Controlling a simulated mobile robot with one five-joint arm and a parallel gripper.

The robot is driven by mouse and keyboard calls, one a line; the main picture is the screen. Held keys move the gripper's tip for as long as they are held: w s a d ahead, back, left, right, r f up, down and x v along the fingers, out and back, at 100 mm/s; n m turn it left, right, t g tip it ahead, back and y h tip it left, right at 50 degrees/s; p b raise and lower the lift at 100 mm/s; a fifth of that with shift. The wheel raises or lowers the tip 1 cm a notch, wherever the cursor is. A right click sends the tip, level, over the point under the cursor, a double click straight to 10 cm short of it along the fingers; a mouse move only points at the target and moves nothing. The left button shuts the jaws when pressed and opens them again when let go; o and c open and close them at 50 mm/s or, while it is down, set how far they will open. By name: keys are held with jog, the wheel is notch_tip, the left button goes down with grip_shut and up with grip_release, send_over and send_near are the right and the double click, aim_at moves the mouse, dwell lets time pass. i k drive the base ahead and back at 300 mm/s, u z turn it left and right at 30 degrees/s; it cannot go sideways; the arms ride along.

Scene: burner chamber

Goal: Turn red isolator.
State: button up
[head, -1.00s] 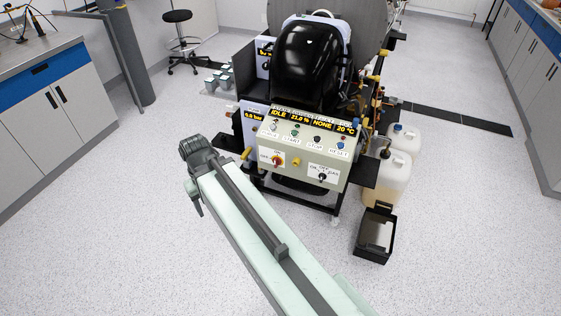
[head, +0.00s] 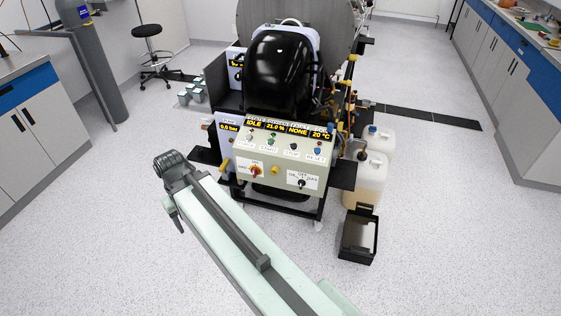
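The red isolator (head: 255,171) is a small red rotary knob on a yellow backing. It sits at the lower left of the pale control panel (head: 277,181) on the front of the burner rig. White label plates lie beside it, too small to read surely. My arm reaches up from the bottom of the picture and ends in a grey joint left of the panel, apart from the knob. My gripper cannot be made out; the arm appears to hide it.
The panel also carries a yellow button (head: 275,170), a black selector (head: 301,183) and a row of buttons under a lit display (head: 288,129). A black open bin (head: 359,237) and pale canisters (head: 370,178) stand right of the rig. The floor in front is clear.

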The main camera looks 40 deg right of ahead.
aim_at(255, 170)
jog(key=z, duration=3.7)
jog(key=k, duration=1.35)
jog(key=u, duration=1.75)
jog(key=i, duration=0.8)
jog(key=u, duration=0.05)
